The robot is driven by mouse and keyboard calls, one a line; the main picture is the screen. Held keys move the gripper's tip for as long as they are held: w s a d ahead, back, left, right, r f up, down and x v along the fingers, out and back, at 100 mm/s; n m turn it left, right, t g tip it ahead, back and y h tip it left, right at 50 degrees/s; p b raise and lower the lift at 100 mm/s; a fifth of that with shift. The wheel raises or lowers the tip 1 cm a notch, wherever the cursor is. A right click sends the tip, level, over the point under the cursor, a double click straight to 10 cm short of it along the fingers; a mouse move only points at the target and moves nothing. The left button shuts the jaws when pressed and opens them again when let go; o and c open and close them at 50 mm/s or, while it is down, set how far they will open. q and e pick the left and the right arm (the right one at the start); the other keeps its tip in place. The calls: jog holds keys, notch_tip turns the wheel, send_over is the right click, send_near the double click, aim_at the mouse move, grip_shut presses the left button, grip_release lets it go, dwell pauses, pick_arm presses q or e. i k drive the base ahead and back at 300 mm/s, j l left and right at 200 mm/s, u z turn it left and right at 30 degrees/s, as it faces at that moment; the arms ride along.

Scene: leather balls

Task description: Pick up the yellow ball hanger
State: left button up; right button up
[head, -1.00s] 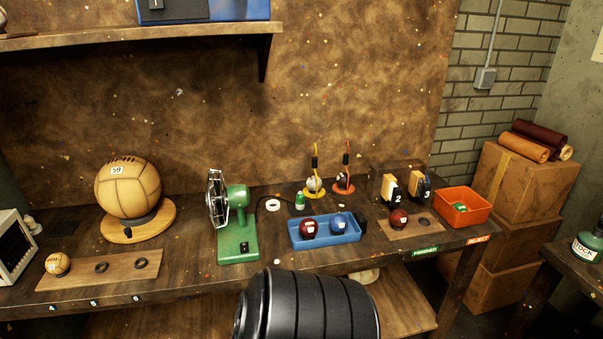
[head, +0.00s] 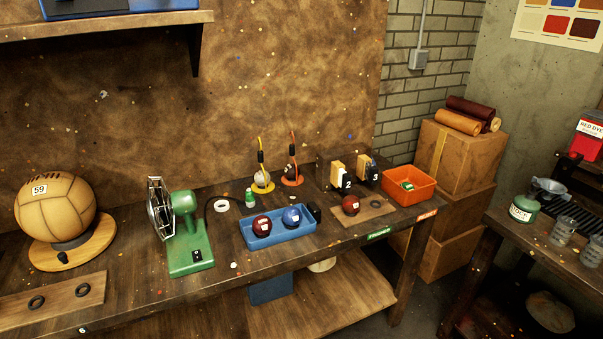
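The yellow ball hanger (head: 262,163) stands at the back of the workbench, right of the green fan. It has a yellow round base, a thin upright with a black grip, and a pale ball (head: 261,178) at its foot. An orange-red hanger (head: 293,160) of the same form stands just right of it, with a dark ball low on it. Neither of my grippers shows in the head view.
The green fan (head: 185,228) is left. An orange bin (head: 410,196) is right. A second table with a stock jar (head: 523,208) stands far right.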

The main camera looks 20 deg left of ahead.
aim_at(266, 190)
jog(key=u, duration=0.85)
jog(key=i+l+u, duration=0.1)
jog(key=i+l, duration=0.2)
jog(key=l, duration=0.25)
jog(key=i+l+u, duration=0.15)
jog(key=i+l, duration=0.05)
jog(key=l, duration=0.1)
